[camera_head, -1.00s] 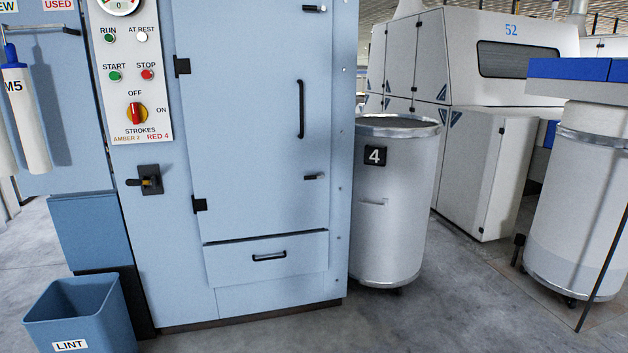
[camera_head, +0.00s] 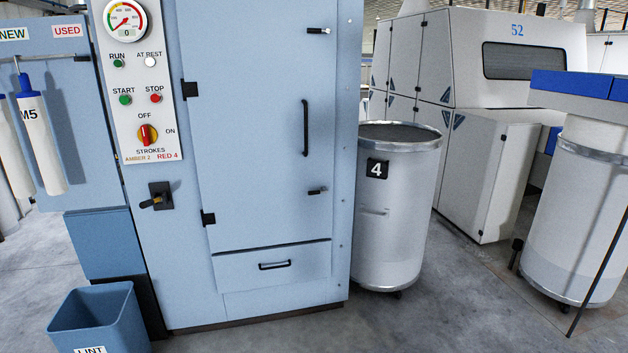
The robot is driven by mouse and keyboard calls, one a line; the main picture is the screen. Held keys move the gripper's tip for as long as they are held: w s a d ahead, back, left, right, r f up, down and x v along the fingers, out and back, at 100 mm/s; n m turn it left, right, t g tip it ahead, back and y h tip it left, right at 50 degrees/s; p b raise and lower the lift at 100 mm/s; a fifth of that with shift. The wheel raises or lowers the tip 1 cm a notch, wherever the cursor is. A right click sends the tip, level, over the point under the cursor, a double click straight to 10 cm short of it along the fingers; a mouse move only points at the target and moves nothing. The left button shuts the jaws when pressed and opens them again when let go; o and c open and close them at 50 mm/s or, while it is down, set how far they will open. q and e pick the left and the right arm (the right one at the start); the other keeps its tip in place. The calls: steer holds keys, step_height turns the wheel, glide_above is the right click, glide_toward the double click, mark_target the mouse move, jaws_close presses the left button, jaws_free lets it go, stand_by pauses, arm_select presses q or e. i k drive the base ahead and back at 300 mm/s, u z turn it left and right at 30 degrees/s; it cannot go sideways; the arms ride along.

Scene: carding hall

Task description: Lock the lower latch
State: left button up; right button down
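The lower latch (camera_head: 317,191) is a small dark handle on the right edge of the tall blue cabinet door (camera_head: 255,130). It lies roughly level. The upper latch (camera_head: 318,31) near the door's top right looks alike and also lies about level. A black vertical pull handle (camera_head: 306,128) is between them. The door appears flush with the cabinet front. Neither of my grippers is in view.
A control panel (camera_head: 140,85) and a black rotary handle (camera_head: 157,196) are left of the door. A blue lint bin (camera_head: 95,312) stands at lower left. A grey can marked 4 (camera_head: 395,230) stands close to the cabinet's right. Some floor in front is clear.

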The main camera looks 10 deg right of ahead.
mark_target(314, 193)
steer(key=z, duration=0.05)
steer(key=i, duration=3)
steer(key=z, duration=0.1)
